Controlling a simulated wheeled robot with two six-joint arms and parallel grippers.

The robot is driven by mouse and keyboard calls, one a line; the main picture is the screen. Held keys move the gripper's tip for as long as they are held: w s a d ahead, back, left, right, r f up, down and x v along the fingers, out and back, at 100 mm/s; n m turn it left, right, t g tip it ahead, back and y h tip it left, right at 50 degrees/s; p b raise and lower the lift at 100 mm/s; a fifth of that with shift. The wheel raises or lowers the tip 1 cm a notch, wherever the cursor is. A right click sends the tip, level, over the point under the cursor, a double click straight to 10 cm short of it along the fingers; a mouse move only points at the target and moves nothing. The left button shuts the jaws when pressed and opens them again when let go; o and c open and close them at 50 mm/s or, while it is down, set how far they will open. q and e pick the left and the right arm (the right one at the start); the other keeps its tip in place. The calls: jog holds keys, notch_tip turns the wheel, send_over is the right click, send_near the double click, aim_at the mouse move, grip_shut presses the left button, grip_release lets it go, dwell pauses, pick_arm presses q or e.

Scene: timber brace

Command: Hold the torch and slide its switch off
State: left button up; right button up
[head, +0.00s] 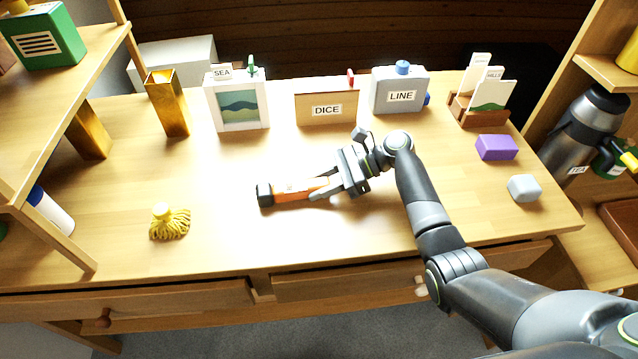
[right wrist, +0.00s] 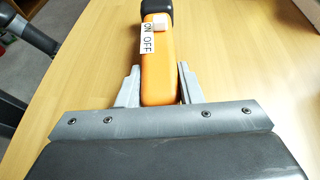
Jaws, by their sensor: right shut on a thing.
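The orange torch (head: 292,190) with a black head lies on the desk top, its head pointing left in the head view. My right gripper (head: 332,184) is shut around its body at the right end. In the right wrist view the torch (right wrist: 160,75) runs away from me between both fingers of the gripper (right wrist: 160,88). A white label (right wrist: 148,40) reads ON and OFF, with ON nearer the black head. The small white switch (right wrist: 160,21) sits beside the ON end. My left gripper is not in view.
A yellow mop-like bundle (head: 169,223) lies to the left on the desk. A DICE box (head: 326,106) and a LINE box (head: 399,93) stand behind. A purple block (head: 496,147) and a grey block (head: 524,188) lie right. The desk around the torch's head is clear.

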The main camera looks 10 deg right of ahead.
dwell(0.8)
jog(key=o, duration=1.1)
jog(key=shift+f, duration=0.1)
jog(key=shift+o, duration=0.2)
jog(key=shift+d, duration=0.1)
